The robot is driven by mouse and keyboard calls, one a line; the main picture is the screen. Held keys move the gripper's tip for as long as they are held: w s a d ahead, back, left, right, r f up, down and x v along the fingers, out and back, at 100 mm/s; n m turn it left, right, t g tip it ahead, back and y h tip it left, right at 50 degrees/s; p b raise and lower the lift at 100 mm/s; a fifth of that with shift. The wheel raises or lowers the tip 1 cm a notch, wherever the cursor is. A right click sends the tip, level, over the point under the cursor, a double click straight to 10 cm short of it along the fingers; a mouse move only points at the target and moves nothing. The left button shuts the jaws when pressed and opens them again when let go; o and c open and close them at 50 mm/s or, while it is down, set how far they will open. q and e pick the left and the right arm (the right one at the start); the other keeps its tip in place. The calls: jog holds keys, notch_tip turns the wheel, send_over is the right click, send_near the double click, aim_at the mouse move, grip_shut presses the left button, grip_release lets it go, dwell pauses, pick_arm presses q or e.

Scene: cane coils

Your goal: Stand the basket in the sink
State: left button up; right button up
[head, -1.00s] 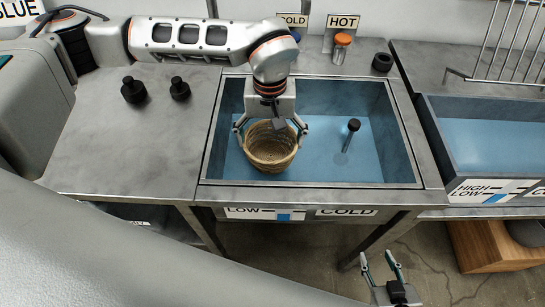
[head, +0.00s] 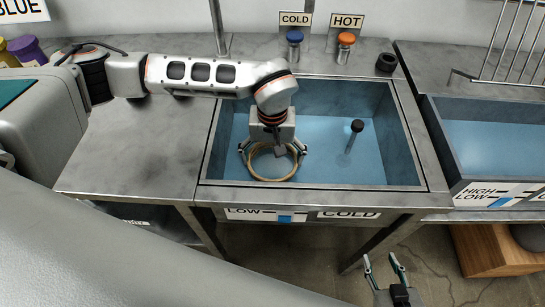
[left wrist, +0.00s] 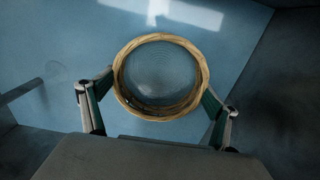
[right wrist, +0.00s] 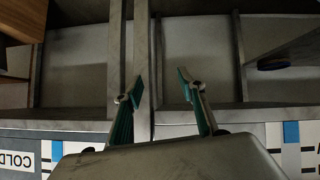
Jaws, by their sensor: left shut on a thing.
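The sink (head: 402,150) holds blue water or has a blue floor. The woven cane basket (head: 272,181) is in its left front part; only its tan rim ring shows clearly. Inside the ring I see blue, and the woven sides are hidden, seemingly below the water surface. The left wrist view shows the rim (left wrist: 122,92) facing the camera, with a faint mesh within. My left gripper (head: 271,149) is above the basket, its two fingers shut on opposite sides of the rim. My right gripper (head: 381,263) is open and empty, in front of the counter; its fingers (right wrist: 160,80) are apart.
A dark upright plug or post (head: 356,126) stands in the sink right of the basket. Blue cold (head: 294,37) and orange hot (head: 346,39) knobs sit behind the sink. A second basin (head: 490,135) is at right. The counter left of the sink (head: 140,150) is largely clear.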

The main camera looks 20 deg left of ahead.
aim_at(272, 172)
pick_arm(q)
jog(key=shift+f, duration=0.15)
jog(key=o, duration=1)
notch_tip(272, 172, up, 12)
jog(key=shift+r+p, duration=0.2)
jog(key=shift+p, duration=0.45)
